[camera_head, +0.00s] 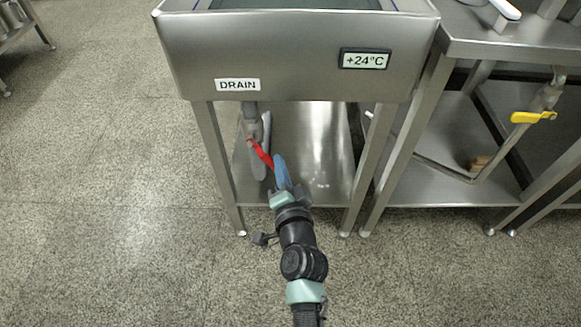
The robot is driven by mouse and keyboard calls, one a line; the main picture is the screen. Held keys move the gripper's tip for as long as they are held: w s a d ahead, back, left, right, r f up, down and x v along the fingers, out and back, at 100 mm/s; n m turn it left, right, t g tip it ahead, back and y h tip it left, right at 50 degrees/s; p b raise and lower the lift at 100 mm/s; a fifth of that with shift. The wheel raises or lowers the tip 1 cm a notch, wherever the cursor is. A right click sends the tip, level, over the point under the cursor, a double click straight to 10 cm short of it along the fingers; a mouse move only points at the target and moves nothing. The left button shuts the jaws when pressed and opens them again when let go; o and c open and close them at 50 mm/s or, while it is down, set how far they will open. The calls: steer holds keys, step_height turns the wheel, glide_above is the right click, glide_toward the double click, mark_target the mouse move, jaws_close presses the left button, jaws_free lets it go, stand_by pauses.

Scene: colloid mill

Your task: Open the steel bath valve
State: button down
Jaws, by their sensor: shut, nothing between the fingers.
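The steel bath (290,75) stands at the top middle, with a "DRAIN" label (237,85) on its front. Under it, a grey drain pipe (252,112) carries a valve with a red handle (261,154), slanting down to the right. My gripper (279,162) reaches in under the bath from the front. Its bluish fingers are shut, with nothing between them, and their tips are close to the right of the red handle's lower end. I cannot tell whether they touch it.
A lower steel shelf (325,170) lies behind my gripper, between the bath's legs (218,165). To the right, a steel table (500,40) has a pipe with a yellow valve handle (533,117) below it.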

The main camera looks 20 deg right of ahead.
steer(key=a+f+m+b, duration=0.1)
steer(key=f+m+b, duration=0.1)
steer(key=m, duration=0.1)
steer(key=shift+w+a+t+y+b, duration=0.2)
steer(key=shift+a+t+y+b, duration=0.1)
steer(key=shift+a+t, duration=0.1)
steer(key=shift+w+a+f+b, duration=0.2)
steer(key=shift+a+f+b, duration=0.15)
steer(key=shift+a, duration=0.5)
